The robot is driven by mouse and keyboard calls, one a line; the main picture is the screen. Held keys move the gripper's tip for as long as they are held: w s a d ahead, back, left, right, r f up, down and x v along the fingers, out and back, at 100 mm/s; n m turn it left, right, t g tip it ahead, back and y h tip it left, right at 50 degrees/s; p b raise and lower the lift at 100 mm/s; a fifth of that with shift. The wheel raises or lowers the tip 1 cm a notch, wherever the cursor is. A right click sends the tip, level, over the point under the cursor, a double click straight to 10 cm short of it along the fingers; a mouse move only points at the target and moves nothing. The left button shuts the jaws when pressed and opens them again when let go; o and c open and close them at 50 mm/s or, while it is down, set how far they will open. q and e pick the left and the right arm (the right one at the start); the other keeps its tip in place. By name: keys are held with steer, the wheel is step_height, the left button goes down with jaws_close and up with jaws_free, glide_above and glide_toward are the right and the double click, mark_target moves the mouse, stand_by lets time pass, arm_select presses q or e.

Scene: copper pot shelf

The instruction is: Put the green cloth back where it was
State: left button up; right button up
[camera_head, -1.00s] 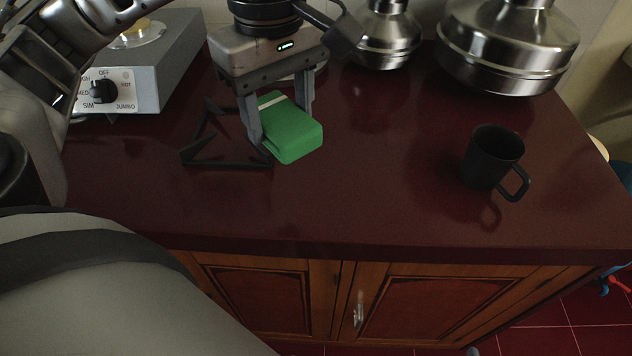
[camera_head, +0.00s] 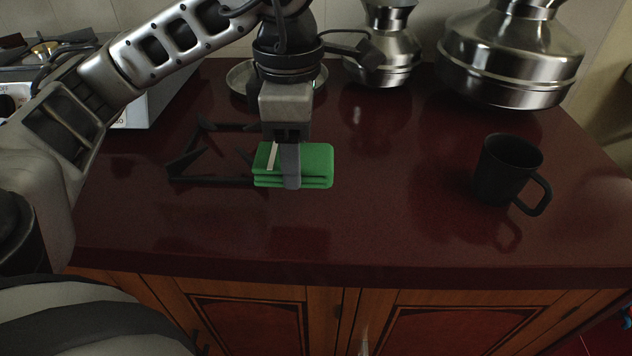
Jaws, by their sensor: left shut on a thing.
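The green cloth (camera_head: 316,164) is folded into a flat block with a white stripe. My left gripper (camera_head: 290,178) points down and is shut on the cloth, with one finger showing in front of it. A shadow on the dark red counter in front suggests the cloth is held above the counter, but the height is hard to tell. The cloth is just right of a black pot-stand frame (camera_head: 210,181) and overlaps its right end in the picture. My right gripper is not in view.
A black mug (camera_head: 503,168) stands at the right on the dark red counter (camera_head: 400,220). Metal pots (camera_head: 508,60) (camera_head: 383,62) and a metal plate (camera_head: 240,80) are at the back. A stove (camera_head: 140,105) is at the left. The counter's front middle is clear.

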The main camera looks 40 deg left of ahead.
mark_target(316, 201)
arm_select(q)
steer(key=w+f, duration=0.1)
steer(key=f, duration=0.1)
steer(key=w+d+f, duration=0.1)
steer(key=w+f, duration=0.1)
step_height(316, 201, down, 3)
steer(key=shift+f, duration=0.1)
steer(key=shift+f+b, duration=0.2)
steer(key=shift+b, duration=0.15)
steer(key=o, duration=1)
steer(key=shift+r, duration=0.1)
steer(key=shift+r, duration=0.1)
